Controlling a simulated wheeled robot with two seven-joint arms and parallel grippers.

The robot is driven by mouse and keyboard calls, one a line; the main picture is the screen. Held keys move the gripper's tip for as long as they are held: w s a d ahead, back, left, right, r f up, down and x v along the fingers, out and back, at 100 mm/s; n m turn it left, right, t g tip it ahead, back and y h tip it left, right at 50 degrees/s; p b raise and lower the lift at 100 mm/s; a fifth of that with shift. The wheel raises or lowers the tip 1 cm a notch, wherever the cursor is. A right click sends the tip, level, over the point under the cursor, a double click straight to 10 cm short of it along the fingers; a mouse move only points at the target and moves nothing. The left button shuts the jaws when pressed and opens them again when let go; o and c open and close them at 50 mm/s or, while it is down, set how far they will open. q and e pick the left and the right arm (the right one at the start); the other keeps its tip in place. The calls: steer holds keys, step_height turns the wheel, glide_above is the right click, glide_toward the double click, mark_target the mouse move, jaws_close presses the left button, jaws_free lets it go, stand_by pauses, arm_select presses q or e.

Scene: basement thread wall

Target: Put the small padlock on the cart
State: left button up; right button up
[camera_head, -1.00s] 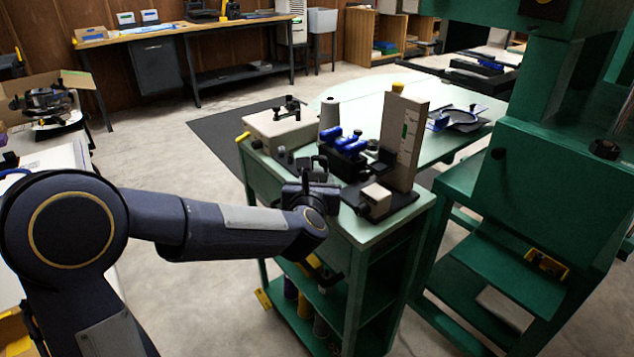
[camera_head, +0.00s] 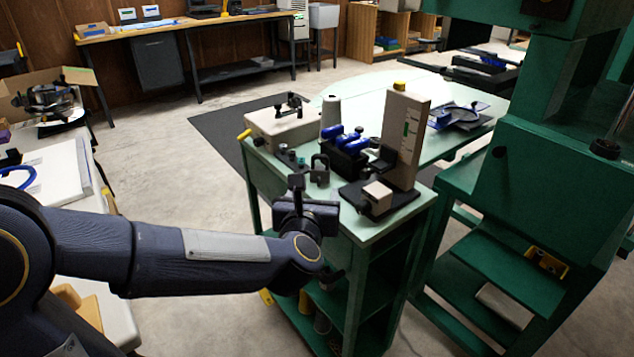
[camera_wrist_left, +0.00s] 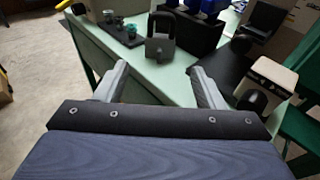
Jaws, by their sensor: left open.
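The small dark padlock (camera_head: 320,170) stands upright with its shackle up on the green cart (camera_head: 375,236), near the cart's front edge. In the left wrist view the padlock (camera_wrist_left: 160,48) is ahead of the fingers, apart from them. My left gripper (camera_head: 297,185) is at the cart's front edge, just short of the padlock. In the left wrist view its two fingers (camera_wrist_left: 160,82) are spread wide with nothing between them. My right gripper is not in view.
Near the padlock are a black bin with blue-handled items (camera_head: 346,158), a tall upright gauge (camera_head: 405,138) on a black base, a grey cone (camera_head: 331,112) and a beige box device (camera_head: 285,128). A large green machine (camera_head: 530,190) stands right of the cart.

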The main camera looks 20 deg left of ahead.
arm_select(q)
steer(key=s+r+m+h, duration=0.2)
steer(key=s+m+h, duration=0.4)
steer(key=m, duration=0.6)
steer(key=s+a+f+m+g, duration=0.2)
steer(key=s+f+m+g, duration=0.3)
steer(key=s+m, duration=0.6)
steer(key=s+a+f+m+g, duration=0.3)
steer(key=s+f+m+g, duration=0.1)
steer(key=s+m, duration=0.6)
steer(key=f+m, duration=0.1)
steer(key=m, duration=0.1)
steer(key=shift+s+a+f+m+g, duration=0.2)
steer(key=shift+s+f+m+g, duration=0.15)
steer(key=shift+m+g, duration=0.05)
steer(key=shift+r, duration=0.1)
step_height(320, 180, up, 24)
steer(key=p, duration=2.4)
steer(key=shift+f, duration=0.25)
